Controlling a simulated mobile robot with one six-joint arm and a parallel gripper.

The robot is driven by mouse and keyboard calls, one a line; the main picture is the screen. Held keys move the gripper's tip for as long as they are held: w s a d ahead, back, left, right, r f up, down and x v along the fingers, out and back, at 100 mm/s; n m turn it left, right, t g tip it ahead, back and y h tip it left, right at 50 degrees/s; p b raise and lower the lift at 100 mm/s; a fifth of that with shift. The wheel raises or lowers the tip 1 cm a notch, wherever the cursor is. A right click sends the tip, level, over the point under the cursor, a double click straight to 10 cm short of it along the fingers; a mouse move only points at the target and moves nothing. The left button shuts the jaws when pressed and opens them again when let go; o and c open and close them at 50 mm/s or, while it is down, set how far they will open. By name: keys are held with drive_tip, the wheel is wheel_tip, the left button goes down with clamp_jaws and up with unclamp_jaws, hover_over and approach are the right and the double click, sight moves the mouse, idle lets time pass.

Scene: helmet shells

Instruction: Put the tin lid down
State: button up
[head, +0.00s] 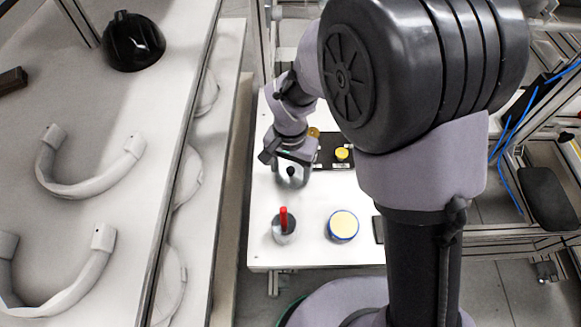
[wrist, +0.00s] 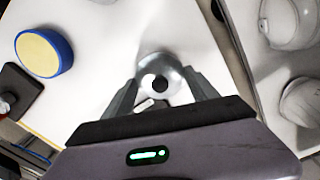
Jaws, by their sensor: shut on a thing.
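The tin lid (wrist: 172,92) is a round silvery piece with a black knob in the middle. In the wrist view it sits between the fingertips of my gripper (wrist: 162,92), which is shut on it. In the head view my gripper (head: 289,165) is over the white table (head: 312,255), with the dark knob showing below it. The lid's rim is blurred there, and I cannot tell whether it touches the table. A round blue tin with a pale yellow top (head: 343,225) stands on the table, nearer than my gripper and to its right; it also shows in the wrist view (wrist: 45,52).
A small container with a dark top and a red upright stick (head: 284,228) stands left of the blue tin. A black panel with yellow knobs (head: 332,152) lies beyond. Helmet shell parts (head: 85,180) lie on the left table. Bare white table lies between gripper and tin.

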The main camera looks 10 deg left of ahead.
sight(291, 169)
drive_tip(key=shift+f, duration=0.3)
drive_tip(key=o, duration=1.3)
drive_tip(key=shift+r, duration=0.15)
wheel_tip(291, 169, up, 13)
drive_tip(key=p, duration=0.5)
drive_tip(key=shift+r, duration=0.1)
